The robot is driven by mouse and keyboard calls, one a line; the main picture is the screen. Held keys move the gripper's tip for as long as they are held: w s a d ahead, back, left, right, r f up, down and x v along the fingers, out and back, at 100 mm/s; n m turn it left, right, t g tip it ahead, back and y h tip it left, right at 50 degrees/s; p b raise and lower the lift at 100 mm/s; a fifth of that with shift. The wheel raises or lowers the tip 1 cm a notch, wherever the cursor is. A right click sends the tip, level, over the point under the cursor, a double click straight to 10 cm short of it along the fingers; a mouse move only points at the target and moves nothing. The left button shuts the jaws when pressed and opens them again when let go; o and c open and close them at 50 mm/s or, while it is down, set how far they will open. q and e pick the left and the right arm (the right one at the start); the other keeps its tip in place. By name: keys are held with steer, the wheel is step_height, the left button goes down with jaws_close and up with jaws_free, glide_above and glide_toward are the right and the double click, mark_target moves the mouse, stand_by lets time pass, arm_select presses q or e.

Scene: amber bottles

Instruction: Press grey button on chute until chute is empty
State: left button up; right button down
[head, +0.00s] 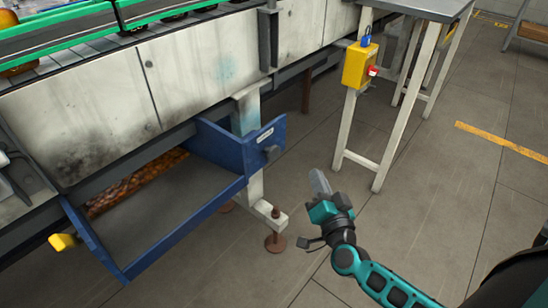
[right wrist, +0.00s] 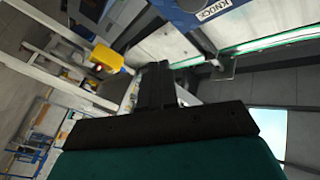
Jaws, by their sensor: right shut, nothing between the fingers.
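The blue chute (head: 185,240) sits low under the conveyor in the head view, with a bare grey floor at its front. A heap of amber bottles (head: 135,185) shows at its back, partly hidden under the machine. A grey button (head: 271,152) sticks out of the chute's right side wall, beside a small white label (head: 264,136). That label shows in the right wrist view (right wrist: 212,11) and reads "KNOCK". My right gripper (head: 320,182) is shut and empty, to the right of the chute and apart from the button. My left gripper is not in view.
A yellow box with a red button (head: 358,66) hangs on a white table leg behind my right gripper. A white support leg with a brown foot (head: 275,242) stands beside the chute. A yellow part (head: 63,242) juts from its left.

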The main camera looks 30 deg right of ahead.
mark_target(270, 152)
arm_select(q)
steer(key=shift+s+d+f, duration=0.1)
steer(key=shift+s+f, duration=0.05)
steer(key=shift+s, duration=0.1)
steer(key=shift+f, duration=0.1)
arm_select(e)
steer(key=shift+w, duration=0.15)
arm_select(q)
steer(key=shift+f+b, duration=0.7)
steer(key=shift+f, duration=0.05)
arm_select(e)
steer(key=w+a, duration=0.3)
steer(key=w, duration=0.5)
steer(key=shift+a, duration=0.15)
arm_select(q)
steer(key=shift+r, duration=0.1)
arm_select(e)
steer(key=shift+s, duration=0.1)
stand_by(0.9)
